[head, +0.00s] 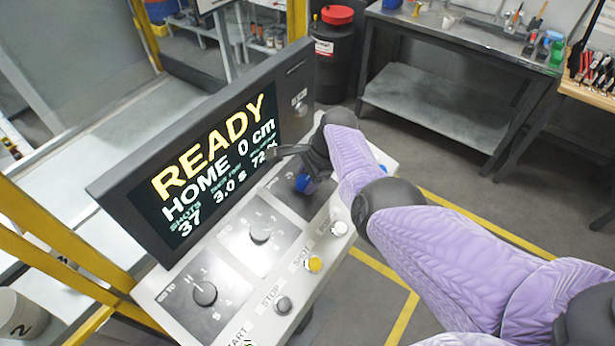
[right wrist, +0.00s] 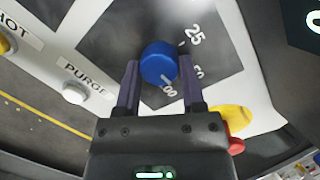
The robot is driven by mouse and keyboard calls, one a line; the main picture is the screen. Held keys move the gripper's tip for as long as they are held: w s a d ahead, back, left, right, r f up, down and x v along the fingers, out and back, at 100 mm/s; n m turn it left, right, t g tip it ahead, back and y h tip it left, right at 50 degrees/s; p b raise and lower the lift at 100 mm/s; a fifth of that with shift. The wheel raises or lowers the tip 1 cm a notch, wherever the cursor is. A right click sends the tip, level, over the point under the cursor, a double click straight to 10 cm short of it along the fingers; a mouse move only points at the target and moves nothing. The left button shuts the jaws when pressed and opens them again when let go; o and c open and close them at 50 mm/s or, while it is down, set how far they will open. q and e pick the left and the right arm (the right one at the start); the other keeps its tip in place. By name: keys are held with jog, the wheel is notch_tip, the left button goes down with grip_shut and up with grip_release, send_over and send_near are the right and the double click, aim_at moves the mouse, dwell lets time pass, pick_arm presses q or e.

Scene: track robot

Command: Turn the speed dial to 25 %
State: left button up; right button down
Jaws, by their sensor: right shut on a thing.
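The speed dial (right wrist: 159,62) is a blue round knob on a dark square plate with white marks. In the right wrist view, 25 is printed up and to its right, and a light mark shows at its lower edge. My right gripper (right wrist: 158,68) has one finger on each side of the knob and is shut on it. In the head view the right gripper (head: 303,165) covers much of the blue dial (head: 302,184). The screen (head: 215,165) reads READY, HOME 0 cm, 37 shots, 3.0 s and 72 %. My left gripper is out of view.
A red button (right wrist: 236,145) is close to the gripper. A workbench (head: 450,75) stands behind.

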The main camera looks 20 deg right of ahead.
jog(key=n, duration=0.4)
jog(key=shift+w+n+g+h+b, duration=0.1)
jog(key=shift+n+g+h+b, duration=0.2)
jog(key=shift+b, duration=0.05)
jog(key=n, duration=0.4)
jog(key=shift+a+n, duration=0.1)
jog(key=shift+n, duration=0.2)
jog(key=n+h, duration=0.1)
jog(key=n, duration=0.2)
jog(key=shift+a+n+g, duration=0.1)
jog(key=shift+n+g, duration=0.2)
jog(key=shift+n+h, duration=0.4)
jog(key=shift+n, duration=1.8)
jog(key=shift+c, duration=1)
grip_release()
